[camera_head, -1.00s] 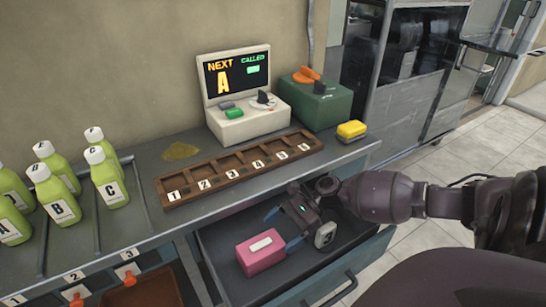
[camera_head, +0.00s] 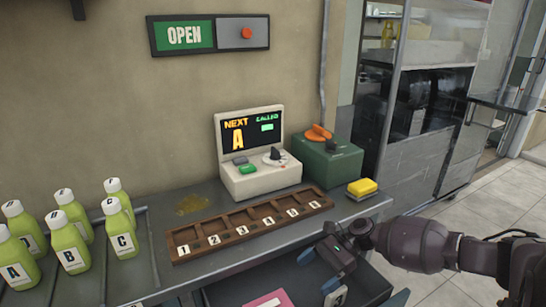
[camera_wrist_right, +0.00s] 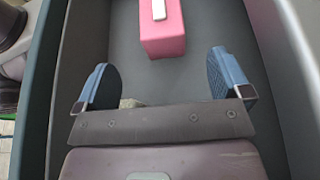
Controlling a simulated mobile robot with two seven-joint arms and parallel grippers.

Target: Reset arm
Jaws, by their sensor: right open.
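My right gripper (camera_head: 319,272) is over the open drawer (camera_head: 367,284) under the counter, with its two blue fingers apart and nothing between them. In the right wrist view the open gripper (camera_wrist_right: 170,84) points into the drawer, and a pink box (camera_wrist_right: 163,32) with a white label lies on the drawer floor beyond the fingertips. The pink box (camera_head: 268,300) is cut off by the lower edge of the head view. A small pale object (camera_wrist_right: 131,103) is partly hidden behind the gripper in the wrist view. My left gripper is in neither view.
A wooden rack (camera_head: 250,228) with numbered slots lies on the counter. Behind it stand a display machine (camera_head: 255,160) reading NEXT A and a green box (camera_head: 330,163). A yellow sponge (camera_head: 362,187) sits at the counter's right end. Several labelled green bottles (camera_head: 70,245) stand at left.

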